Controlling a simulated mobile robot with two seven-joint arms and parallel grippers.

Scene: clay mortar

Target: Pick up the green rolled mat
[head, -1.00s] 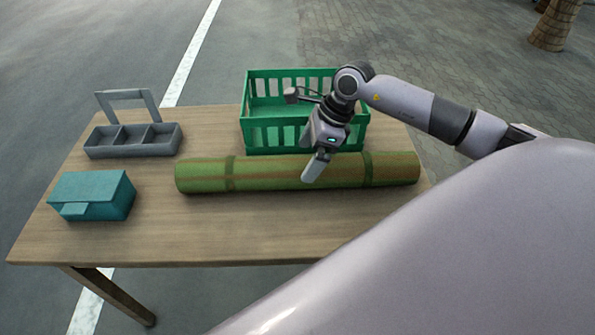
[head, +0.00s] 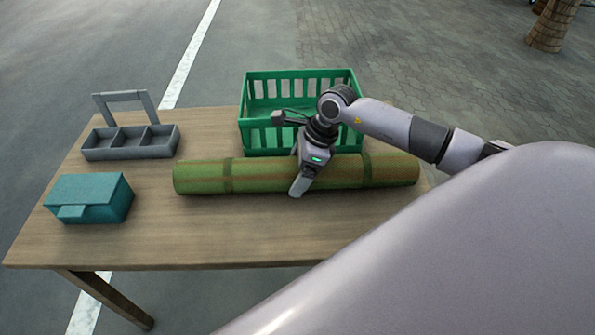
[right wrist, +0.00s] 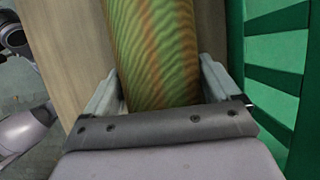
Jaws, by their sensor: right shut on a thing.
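The green rolled mat (head: 205,177) lies lengthwise across the wooden table in the head view, with darker bands around it. My right gripper (head: 299,187) is over its middle, one finger in front of the roll and the other hidden behind it. In the right wrist view the mat (right wrist: 155,50) runs between the two fingers of my right gripper (right wrist: 160,95), which are shut on its sides. The mat appears to rest on the table. My left gripper is not in view.
A green slatted crate (head: 262,135) stands just behind the mat. A grey three-compartment caddy (head: 130,150) and a teal box (head: 90,198) stand at the left of the table (head: 190,235). The table front is clear.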

